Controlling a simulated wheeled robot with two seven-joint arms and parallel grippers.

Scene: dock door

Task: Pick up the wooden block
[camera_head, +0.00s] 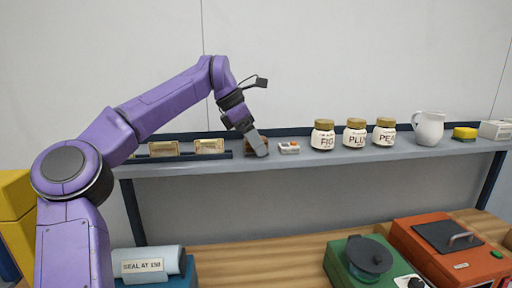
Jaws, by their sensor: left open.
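A small brown block (248,147), which looks like the wooden block, sits on the grey shelf (330,162). It is mostly hidden behind the fingers of my left gripper (259,149). My left gripper comes down from above with its fingertips at the block. The gripper is open. I cannot tell whether the fingers are around the block or just in front of it. My right gripper is not in view.
A small white box (289,148) stands just right of the gripper. Jars labelled FIG (323,136), PLU (354,135) and PEA (384,134) and a white jug (428,128) stand further right. Tan labelled pieces (209,146) sit in a dark rack to the left.

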